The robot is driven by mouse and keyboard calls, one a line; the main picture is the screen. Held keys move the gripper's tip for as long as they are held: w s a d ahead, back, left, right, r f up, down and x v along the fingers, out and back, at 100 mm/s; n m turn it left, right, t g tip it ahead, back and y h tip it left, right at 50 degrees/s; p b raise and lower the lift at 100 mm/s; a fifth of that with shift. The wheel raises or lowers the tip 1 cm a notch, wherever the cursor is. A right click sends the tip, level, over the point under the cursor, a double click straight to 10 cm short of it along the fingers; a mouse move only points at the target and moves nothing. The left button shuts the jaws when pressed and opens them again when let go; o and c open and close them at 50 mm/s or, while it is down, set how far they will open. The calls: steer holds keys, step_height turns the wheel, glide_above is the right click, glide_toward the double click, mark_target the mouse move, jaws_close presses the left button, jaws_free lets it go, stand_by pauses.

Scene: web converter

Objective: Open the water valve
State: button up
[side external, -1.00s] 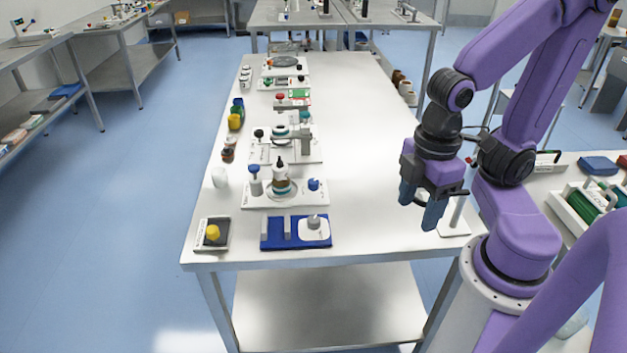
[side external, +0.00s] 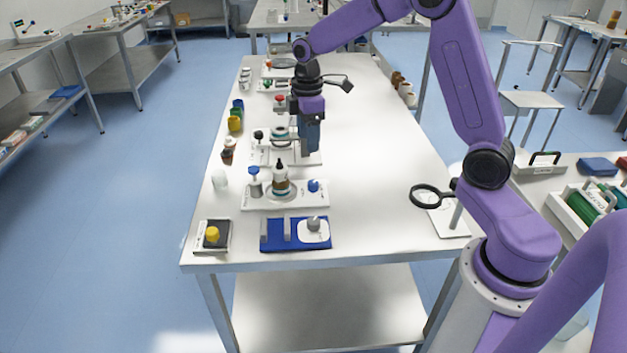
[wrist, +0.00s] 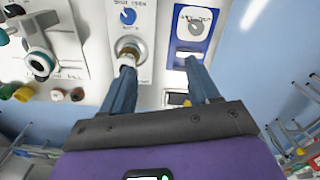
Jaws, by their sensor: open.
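No label in view is clear enough to name the water valve for certain. One white station board (side external: 300,197) carries a blue knob (side external: 313,185), a blue-topped post (side external: 254,172) and a bottle (side external: 280,180) standing on a round base. The blue knob shows at the top of the wrist view (wrist: 128,16). My gripper (side external: 310,150) hangs pointing down above the table, near the station behind this board. In the wrist view my gripper (wrist: 158,62) is open with nothing between its fingers. Its left finger overlaps the bottle's image; contact cannot be told.
A blue board (side external: 296,245) with a grey knob and a box with a yellow knob (side external: 212,232) sit at the near edge. A red knob (side external: 280,98) is farther back. A magnifier stand (side external: 450,215) is at right. The table's right half is mostly clear.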

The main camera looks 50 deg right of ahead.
glide_above(314, 182)
steer(key=f, duration=0.2)
step_height(314, 182, down, 17)
steer(key=shift+f, duration=0.2)
stand_by(0.3)
steer(key=c, duration=1)
